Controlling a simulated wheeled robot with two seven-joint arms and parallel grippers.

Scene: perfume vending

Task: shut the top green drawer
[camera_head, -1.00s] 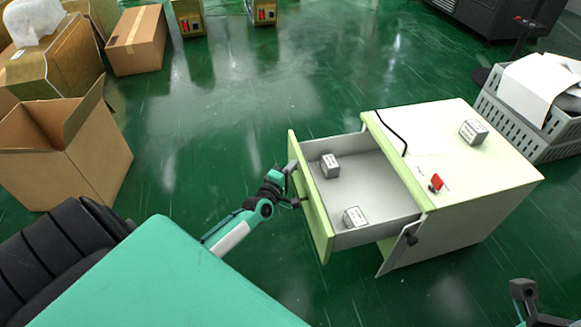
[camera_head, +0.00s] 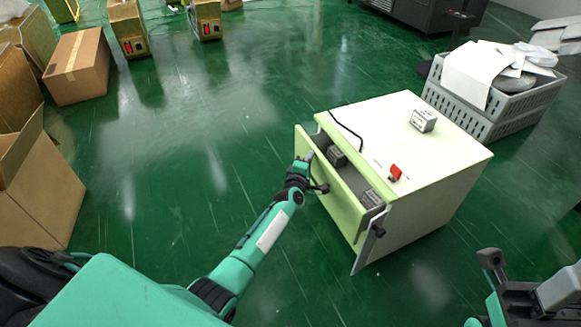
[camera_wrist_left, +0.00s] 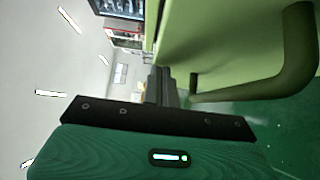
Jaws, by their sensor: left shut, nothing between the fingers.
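The top green drawer (camera_head: 334,189) of the white cabinet is partly open, with a narrow gap behind its pale green front. Two small grey boxes show inside, one at the back (camera_head: 337,157) and one nearer (camera_head: 371,198). My left gripper (camera_head: 305,160) is shut and empty at the drawer front, near its upper far end; I cannot tell if it touches. In the left wrist view the shut fingers (camera_wrist_left: 161,85) are beside the green front and its curved handle (camera_wrist_left: 293,70), not around it. My right gripper (camera_head: 492,262) is at the lower right, away from the cabinet; its jaws are unclear.
On the cabinet top (camera_head: 400,125) are a grey box (camera_head: 423,120), a red item (camera_head: 395,172) and a black cable (camera_head: 346,129). A grey crate (camera_head: 470,110) is behind right; cardboard boxes (camera_head: 77,68) are left. Floor between is clear.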

